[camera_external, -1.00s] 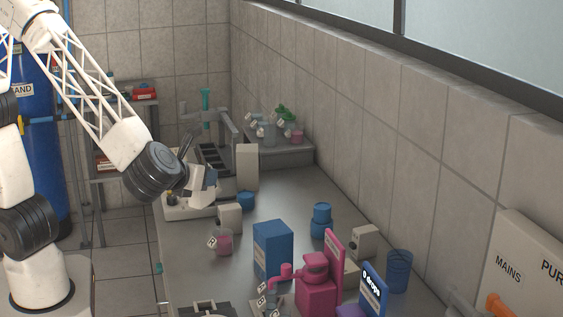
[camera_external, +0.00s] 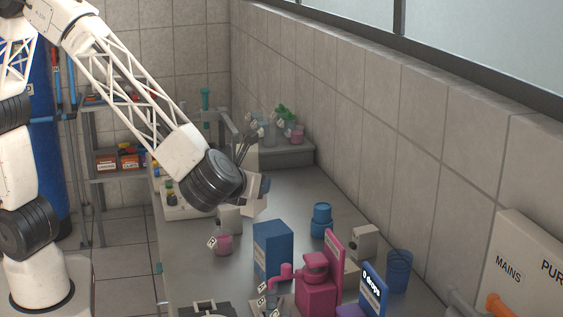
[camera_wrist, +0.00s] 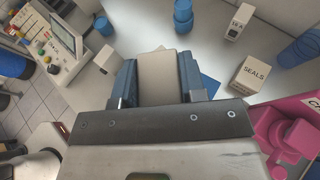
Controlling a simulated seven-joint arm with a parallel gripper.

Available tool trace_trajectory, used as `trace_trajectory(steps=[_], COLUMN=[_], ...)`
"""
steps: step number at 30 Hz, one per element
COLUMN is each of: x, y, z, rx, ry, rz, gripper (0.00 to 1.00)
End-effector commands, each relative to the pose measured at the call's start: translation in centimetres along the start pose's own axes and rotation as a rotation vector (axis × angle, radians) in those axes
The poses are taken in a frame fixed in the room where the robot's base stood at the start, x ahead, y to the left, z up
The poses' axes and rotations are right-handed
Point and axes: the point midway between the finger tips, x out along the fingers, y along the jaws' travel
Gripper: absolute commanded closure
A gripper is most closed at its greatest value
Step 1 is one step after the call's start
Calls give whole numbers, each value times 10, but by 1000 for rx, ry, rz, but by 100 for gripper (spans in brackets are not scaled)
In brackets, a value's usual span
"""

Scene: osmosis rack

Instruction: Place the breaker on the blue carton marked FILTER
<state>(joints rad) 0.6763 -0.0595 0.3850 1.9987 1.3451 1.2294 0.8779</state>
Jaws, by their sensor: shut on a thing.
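The breaker appears to be the plain beige block (camera_wrist: 158,76) between the fingers of my gripper (camera_wrist: 160,82) in the wrist view. In the external view my gripper (camera_external: 256,190) is shut on it, and the block (camera_external: 254,207) hangs below the fingers, above the bench. The blue carton (camera_external: 273,250) stands upright on the bench, below and slightly right of my gripper. In the wrist view a blue corner of the carton (camera_wrist: 210,86) shows just beside the right finger; the rest is hidden. No FILTER marking is readable.
A pink machine (camera_external: 317,285) stands right of the carton. A blue stacked container (camera_external: 321,220), a beige box (camera_external: 364,241) and a blue cup (camera_external: 399,270) stand near the wall. A pink-filled jar (camera_external: 223,244) stands to the left. A SEALS box (camera_wrist: 254,76) shows in the wrist view.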

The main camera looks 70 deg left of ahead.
Motion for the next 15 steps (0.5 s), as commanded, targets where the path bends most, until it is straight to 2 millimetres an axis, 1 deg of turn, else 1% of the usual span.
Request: trace_trajectory(steps=[3,7,10,15], x=[6,11,14,15], y=[-16,-29,-35,-37], z=[0,1,1,2], rx=[0,0,1,0], ry=[0,0,0,0], rz=[0,0,0,0], gripper=[88,88,88,88])
